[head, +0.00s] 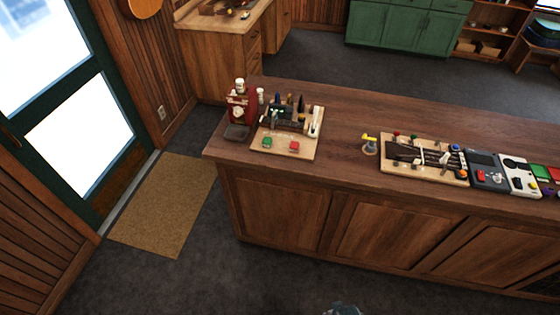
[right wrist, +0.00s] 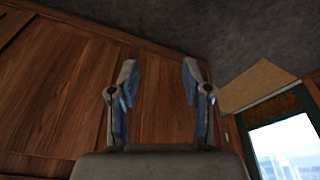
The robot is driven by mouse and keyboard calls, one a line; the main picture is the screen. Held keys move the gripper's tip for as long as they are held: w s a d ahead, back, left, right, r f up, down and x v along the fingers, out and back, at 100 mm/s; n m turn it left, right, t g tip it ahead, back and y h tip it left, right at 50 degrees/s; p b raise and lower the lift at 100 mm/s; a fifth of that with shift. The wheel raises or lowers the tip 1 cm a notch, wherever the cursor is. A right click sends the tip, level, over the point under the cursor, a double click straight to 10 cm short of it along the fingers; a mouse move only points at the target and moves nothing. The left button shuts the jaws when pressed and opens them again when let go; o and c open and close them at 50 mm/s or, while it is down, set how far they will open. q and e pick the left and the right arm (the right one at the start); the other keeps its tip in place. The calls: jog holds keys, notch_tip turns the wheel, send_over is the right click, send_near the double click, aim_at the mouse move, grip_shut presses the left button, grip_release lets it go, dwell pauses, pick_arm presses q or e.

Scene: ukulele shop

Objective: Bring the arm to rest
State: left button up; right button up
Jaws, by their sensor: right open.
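My right gripper (right wrist: 158,85) shows in the right wrist view with its two fingers apart and nothing between them. Brown wooden panelling lies behind the fingers. In the head view a small grey-blue piece (head: 343,310), probably a part of me, shows at the bottom edge, too little of it to tell more. My left gripper is in neither view.
A long wooden counter (head: 352,119) stands ahead, holding a board with small parts (head: 271,149), a yellow-topped item (head: 369,146) and another board (head: 400,170). A doormat (head: 165,205) lies by the glass door (head: 80,148). Dark floor before the counter is clear.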

jog(key=s+f+g+b, duration=0.1)
jog(key=s+f, duration=0.3)
jog(key=f, duration=0.4)
jog(key=s+f, duration=0.3)
jog(key=f, duration=0.6)
jog(key=s+d+f+b, duration=0.1)
jog(key=s+d+f, duration=0.2)
jog(key=s+f, duration=0.7)
jog(key=s, duration=0.3)
jog(key=shift+s+d+g, duration=0.2)
jog(key=shift+g, duration=0.2)
